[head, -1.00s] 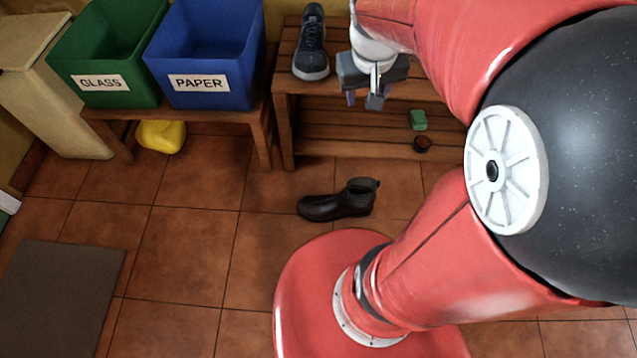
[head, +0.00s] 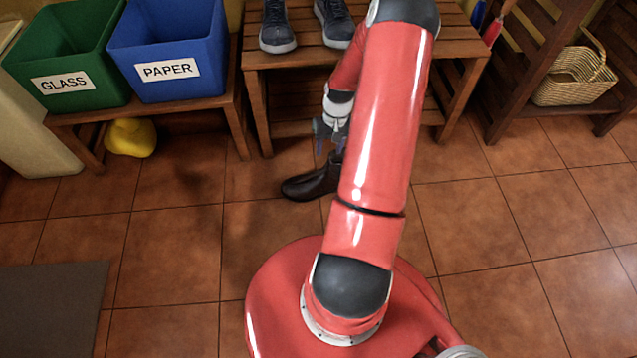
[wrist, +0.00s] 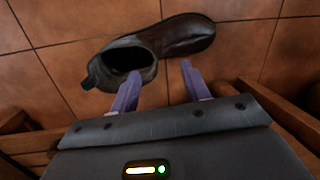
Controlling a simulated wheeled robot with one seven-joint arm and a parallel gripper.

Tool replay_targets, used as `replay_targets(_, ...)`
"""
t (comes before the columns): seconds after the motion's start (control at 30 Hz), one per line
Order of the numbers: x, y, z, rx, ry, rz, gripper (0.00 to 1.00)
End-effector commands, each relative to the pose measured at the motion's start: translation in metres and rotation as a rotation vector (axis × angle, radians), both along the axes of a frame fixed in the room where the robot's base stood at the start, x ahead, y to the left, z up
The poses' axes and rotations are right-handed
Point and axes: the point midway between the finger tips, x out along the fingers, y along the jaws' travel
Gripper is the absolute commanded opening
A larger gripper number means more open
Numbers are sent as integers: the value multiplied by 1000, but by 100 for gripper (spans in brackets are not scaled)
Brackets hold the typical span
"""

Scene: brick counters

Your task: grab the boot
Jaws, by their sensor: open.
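A dark ankle boot (head: 310,184) stands upright on the tiled floor in front of the shoe bench, its toe pointing left in the head view. My arm hides part of its heel side there. In the wrist view the boot (wrist: 178,38) lies just beyond my fingertips, with its round opening at left and its toe at right. My gripper (wrist: 158,76) is open and empty, its two purple fingers pointing at the boot's side near the opening. In the head view my gripper (head: 328,142) is above and behind the boot, partly hidden by my arm. Whether the fingers touch the boot cannot be told.
The wooden shoe bench (head: 440,48) with grey sneakers (head: 278,28) is close behind the gripper. A green bin (head: 70,55) and a blue bin (head: 172,50) stand on a bench at left. A wicker basket (head: 575,78) is at right.

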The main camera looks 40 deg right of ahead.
Motion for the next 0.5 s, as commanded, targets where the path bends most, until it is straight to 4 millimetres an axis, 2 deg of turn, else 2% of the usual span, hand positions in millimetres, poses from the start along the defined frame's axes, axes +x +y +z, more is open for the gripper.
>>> replay_targets(0.1, -1, 3, -15, 1, 1, 2, 47)
replay_targets(0.27, -2, 3, -28, 1, 3, 0, 47)
replay_targets(0.5, -5, 5, -63, 0, 2, 2, 47)
